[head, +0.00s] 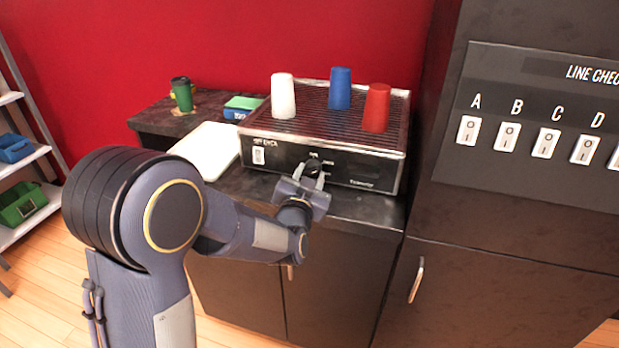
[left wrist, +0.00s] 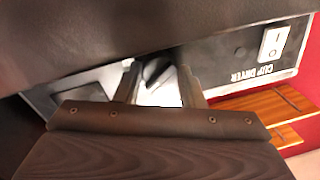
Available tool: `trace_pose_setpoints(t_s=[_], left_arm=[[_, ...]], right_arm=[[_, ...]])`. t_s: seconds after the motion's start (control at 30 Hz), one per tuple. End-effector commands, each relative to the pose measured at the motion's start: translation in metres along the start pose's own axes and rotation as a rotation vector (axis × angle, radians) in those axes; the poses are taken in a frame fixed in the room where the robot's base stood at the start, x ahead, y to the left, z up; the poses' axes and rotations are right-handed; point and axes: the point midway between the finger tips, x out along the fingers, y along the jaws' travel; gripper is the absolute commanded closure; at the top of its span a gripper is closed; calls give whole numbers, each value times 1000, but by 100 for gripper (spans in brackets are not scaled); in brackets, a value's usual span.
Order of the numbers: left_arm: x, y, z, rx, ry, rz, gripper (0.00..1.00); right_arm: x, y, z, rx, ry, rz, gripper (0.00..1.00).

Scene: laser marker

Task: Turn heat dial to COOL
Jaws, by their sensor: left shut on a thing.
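The heat dial (head: 313,167) is a dark round knob in the middle of the front panel of the cup dryer (head: 272,163). My left gripper (head: 315,176) reaches the panel from the front and is shut on the dial. In the left wrist view the dark dial (left wrist: 155,72) sits between the two fingertips of the left gripper (left wrist: 157,80). The labels around the dial are too small or hidden to read, so its setting cannot be told. My right gripper is not in view.
White, blue and red cups (head: 376,108) stand upside down on the dryer's ribbed top. A white tray (head: 208,148) lies left of the dryer. A dark cabinet with lettered switches (head: 508,135) rises on the right.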

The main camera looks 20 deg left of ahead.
Motion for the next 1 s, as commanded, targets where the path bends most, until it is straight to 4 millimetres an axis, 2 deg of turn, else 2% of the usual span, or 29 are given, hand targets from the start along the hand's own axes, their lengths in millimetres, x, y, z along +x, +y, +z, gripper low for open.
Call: trace_pose_setpoints(t_s=[0.27,1.0], left_arm=[[0,0,3,-166,-10,3,87],[0,0,1,-821,-62,23,87]], right_arm=[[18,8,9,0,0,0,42],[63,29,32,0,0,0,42]])
